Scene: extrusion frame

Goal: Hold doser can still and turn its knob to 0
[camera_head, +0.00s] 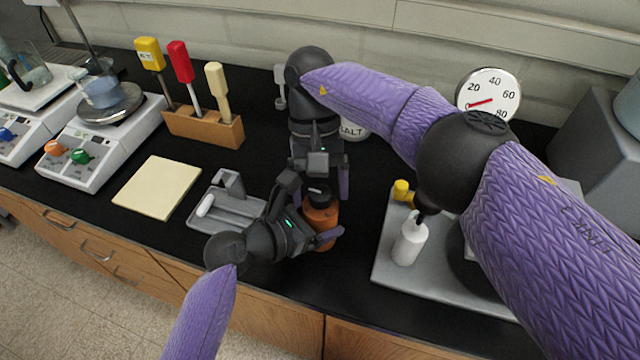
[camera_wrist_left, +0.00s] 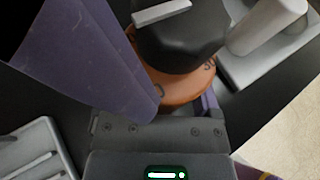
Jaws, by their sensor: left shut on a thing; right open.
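The doser can (camera_head: 321,228) is an orange-brown upright can on the black bench, with a black knob (camera_head: 318,194) on top. My left gripper (camera_head: 318,235) is shut around the can's body from the left. In the left wrist view the can's orange top (camera_wrist_left: 188,88) carries dark numbers, partly hidden by the black knob (camera_wrist_left: 180,42). A white pointer mark (camera_wrist_left: 160,12) lies on the knob; the number it faces is out of view. My right gripper (camera_head: 322,182) points down, open, just above and behind the knob, apparently not holding it.
A grey tray (camera_head: 235,213) with a white piece lies left of the can. A grey plate (camera_head: 390,268) with a white bottle (camera_head: 410,243) stands to the right. A white jar (camera_head: 354,130) and a wooden screwdriver block (camera_head: 203,128) are behind. The bench's front edge is close.

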